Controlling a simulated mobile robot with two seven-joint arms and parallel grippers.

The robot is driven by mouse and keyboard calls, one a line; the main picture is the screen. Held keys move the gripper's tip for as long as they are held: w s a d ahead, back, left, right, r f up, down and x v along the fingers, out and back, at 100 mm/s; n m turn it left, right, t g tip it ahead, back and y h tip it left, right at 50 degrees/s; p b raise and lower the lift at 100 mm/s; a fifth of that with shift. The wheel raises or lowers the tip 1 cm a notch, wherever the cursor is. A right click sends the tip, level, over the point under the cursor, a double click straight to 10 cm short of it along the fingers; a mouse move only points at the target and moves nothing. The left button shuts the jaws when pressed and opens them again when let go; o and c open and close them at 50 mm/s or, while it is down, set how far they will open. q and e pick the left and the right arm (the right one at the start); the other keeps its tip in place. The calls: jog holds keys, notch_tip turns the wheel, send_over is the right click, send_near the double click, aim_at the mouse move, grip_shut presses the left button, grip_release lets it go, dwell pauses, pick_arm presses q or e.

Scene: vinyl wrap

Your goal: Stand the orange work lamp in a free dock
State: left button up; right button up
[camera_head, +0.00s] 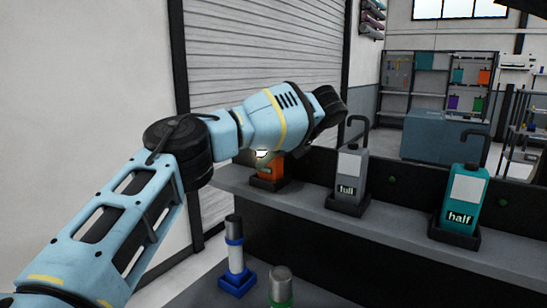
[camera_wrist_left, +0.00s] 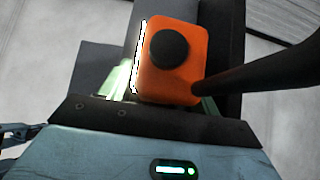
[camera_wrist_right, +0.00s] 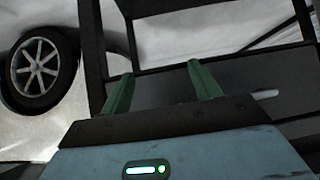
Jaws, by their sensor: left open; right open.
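The orange work lamp (camera_head: 270,168) stands in the leftmost dark dock (camera_head: 266,184) on the grey shelf, partly hidden by my left arm. In the left wrist view the lamp (camera_wrist_left: 182,82) shows from above, with a round black cap, a bright lit edge on its left and a dark bar at its right. My left gripper (camera_wrist_left: 167,97) is open, its green fingers on either side of the lamp; I cannot tell whether they touch it. My right gripper (camera_wrist_right: 158,82) is open and empty.
A grey container (camera_head: 349,180) marked "full" and a teal container (camera_head: 464,201) marked "half" stand in docks to the right. A blue-based cylinder (camera_head: 235,250) and a green-ringed cylinder (camera_head: 281,287) stand lower in front. A wheel (camera_wrist_right: 42,70) and dark frame show near my right gripper.

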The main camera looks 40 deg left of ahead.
pick_arm(q)
jog(key=v, duration=0.7)
jog(key=shift+d+r, duration=0.2)
jog(key=shift+r, duration=0.05)
dwell(1.8)
